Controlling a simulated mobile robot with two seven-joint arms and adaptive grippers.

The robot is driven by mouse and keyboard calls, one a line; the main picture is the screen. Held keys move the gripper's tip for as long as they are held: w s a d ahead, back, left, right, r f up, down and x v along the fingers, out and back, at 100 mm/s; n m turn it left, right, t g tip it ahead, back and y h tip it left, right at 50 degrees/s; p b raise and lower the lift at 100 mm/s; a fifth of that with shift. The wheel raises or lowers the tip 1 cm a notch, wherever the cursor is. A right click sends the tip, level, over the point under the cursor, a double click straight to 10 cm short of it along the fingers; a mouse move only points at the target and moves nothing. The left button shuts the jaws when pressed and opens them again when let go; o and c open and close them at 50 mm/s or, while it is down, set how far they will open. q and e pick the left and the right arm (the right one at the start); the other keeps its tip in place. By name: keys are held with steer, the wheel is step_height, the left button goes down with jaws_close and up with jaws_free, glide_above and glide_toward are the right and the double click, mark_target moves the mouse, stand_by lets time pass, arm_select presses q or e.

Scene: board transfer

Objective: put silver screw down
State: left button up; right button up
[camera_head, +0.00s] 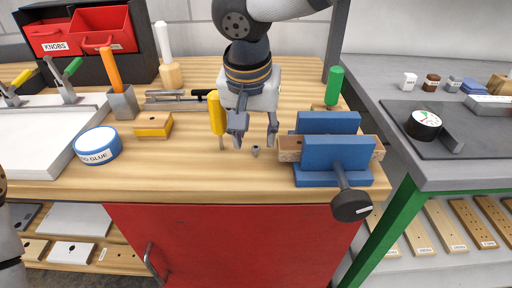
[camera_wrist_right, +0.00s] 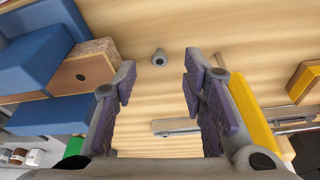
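The small silver screw (camera_head: 255,150) sits on the wooden workbench (camera_head: 235,170), near its front edge and left of the blue vise. It also shows in the right wrist view (camera_wrist_right: 159,58), centred just beyond the fingertips. My right gripper (camera_head: 254,138) is open and points down above the screw, its fingers on either side in the picture. The fingers do not appear to touch the screw. In the right wrist view the gap between the fingers (camera_wrist_right: 160,80) is empty. My left gripper is not in view.
The blue vise (camera_head: 338,153) holds a wooden block (camera_head: 290,148) to the right. A yellow-handled screwdriver (camera_head: 216,112) stands close to the left finger. A glue tin (camera_head: 97,145) and a yellow-and-wood block (camera_head: 153,125) lie further left. The bench front is clear.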

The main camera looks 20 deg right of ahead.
mark_target(255, 147)
steer(key=x, duration=0.3)
steer(key=shift+w+f, duration=0.1)
steer(key=shift+f, duration=0.3)
steer(key=shift+r, duration=0.15)
jaws_close()
